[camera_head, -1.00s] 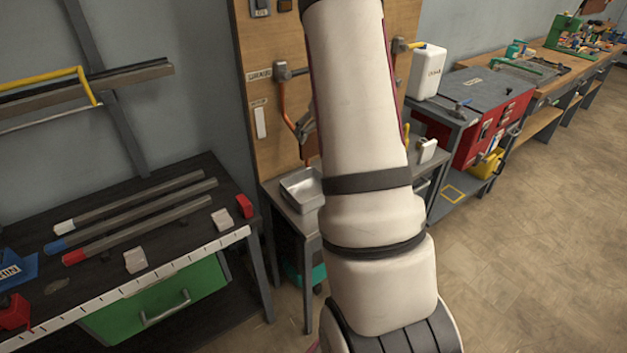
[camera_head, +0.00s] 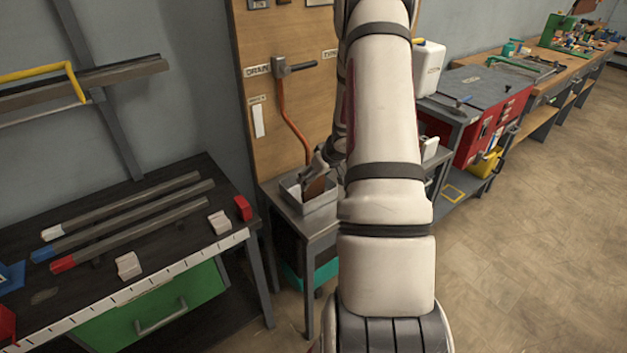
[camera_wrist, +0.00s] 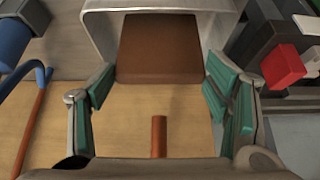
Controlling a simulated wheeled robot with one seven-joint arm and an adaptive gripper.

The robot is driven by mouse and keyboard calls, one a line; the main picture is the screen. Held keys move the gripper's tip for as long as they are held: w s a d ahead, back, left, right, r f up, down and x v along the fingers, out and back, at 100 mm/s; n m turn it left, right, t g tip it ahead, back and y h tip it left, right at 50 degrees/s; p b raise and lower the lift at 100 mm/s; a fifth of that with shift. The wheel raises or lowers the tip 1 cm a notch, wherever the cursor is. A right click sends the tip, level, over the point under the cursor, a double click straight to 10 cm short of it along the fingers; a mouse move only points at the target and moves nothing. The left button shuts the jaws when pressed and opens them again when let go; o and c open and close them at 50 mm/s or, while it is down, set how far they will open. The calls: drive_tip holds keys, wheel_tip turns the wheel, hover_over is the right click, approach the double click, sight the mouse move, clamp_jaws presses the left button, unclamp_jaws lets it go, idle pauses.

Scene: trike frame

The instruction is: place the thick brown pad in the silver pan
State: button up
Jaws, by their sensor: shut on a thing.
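The thick brown pad (camera_head: 314,188) is at the silver pan (camera_head: 321,209), upright or tilted, its lower part hidden behind the pan's near wall. My gripper (camera_head: 319,171) is above the pan, partly hidden by my arm in the head view. In the wrist view, the brown pad (camera_wrist: 160,48) lies between the two teal-padded fingertips of my gripper (camera_wrist: 159,76), which is shut on it. The rim of the pan (camera_wrist: 98,24) surrounds the pad's far part there. Whether the pad touches the pan's floor cannot be seen.
The pan stands on a small grey table beside a wooden board with an orange hose (camera_head: 287,118) and valve handle (camera_head: 292,67). A dark bench (camera_head: 140,215) with bars and small blocks is at left. A white canister (camera_head: 428,68) and red cabinet (camera_head: 480,130) are at right.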

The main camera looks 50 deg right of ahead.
drive_tip(key=shift+f, duration=0.35)
drive_tip(key=shift+f, duration=0.1)
drive_tip(key=o, duration=0.9)
drive_tip(key=shift+o, duration=0.2)
